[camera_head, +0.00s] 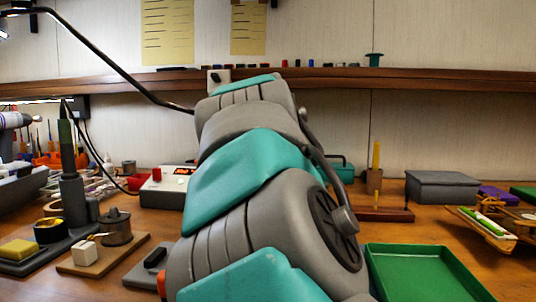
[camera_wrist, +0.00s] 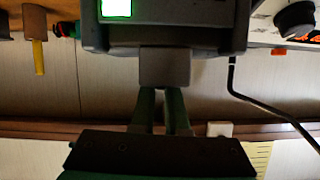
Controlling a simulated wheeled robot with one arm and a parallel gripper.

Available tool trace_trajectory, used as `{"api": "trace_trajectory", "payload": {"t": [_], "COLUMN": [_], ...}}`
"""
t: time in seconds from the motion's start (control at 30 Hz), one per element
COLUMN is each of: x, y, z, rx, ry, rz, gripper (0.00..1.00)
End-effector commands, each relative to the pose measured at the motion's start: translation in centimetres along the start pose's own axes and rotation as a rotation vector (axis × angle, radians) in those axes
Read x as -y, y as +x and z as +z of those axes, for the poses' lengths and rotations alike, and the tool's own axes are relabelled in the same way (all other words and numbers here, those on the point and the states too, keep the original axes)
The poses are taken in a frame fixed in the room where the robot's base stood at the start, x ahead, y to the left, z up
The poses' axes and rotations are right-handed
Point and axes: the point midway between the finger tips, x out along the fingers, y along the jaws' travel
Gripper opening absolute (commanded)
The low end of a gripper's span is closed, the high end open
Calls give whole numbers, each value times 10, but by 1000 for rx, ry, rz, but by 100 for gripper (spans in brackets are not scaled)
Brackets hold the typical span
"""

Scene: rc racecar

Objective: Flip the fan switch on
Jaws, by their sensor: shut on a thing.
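In the wrist view, my gripper (camera_wrist: 165,92) has its two green fingers close together at a small grey block (camera_wrist: 165,67). The block adjoins a dark grey box (camera_wrist: 205,35) with a lit green panel (camera_wrist: 116,8). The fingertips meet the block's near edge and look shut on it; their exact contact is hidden. I cannot tell whether the block is the fan switch. A small white block with a dark spot (camera_head: 218,78) sits at the shelf edge in the head view. A small white block (camera_wrist: 219,129) also shows beside my fingers. My arm hides the gripper in the head view.
A wooden shelf (camera_head: 450,80) runs along the wall. The workbench holds a soldering stand (camera_head: 72,185), a white device (camera_head: 165,190), a grey box (camera_head: 442,187) and a green tray (camera_head: 425,275).

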Motion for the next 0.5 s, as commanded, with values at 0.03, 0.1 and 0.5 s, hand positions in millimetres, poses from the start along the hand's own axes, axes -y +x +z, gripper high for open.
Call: {"api": "trace_trajectory", "payload": {"t": [0.03,0.1,0.5], "x": [-1,-3,-10], "y": [2,2,2], "z": [4,4,3], "rx": [4,3,2], "ry": [39,91,296], "rz": [-17,-39,-122], "gripper": [0,0,0]}}
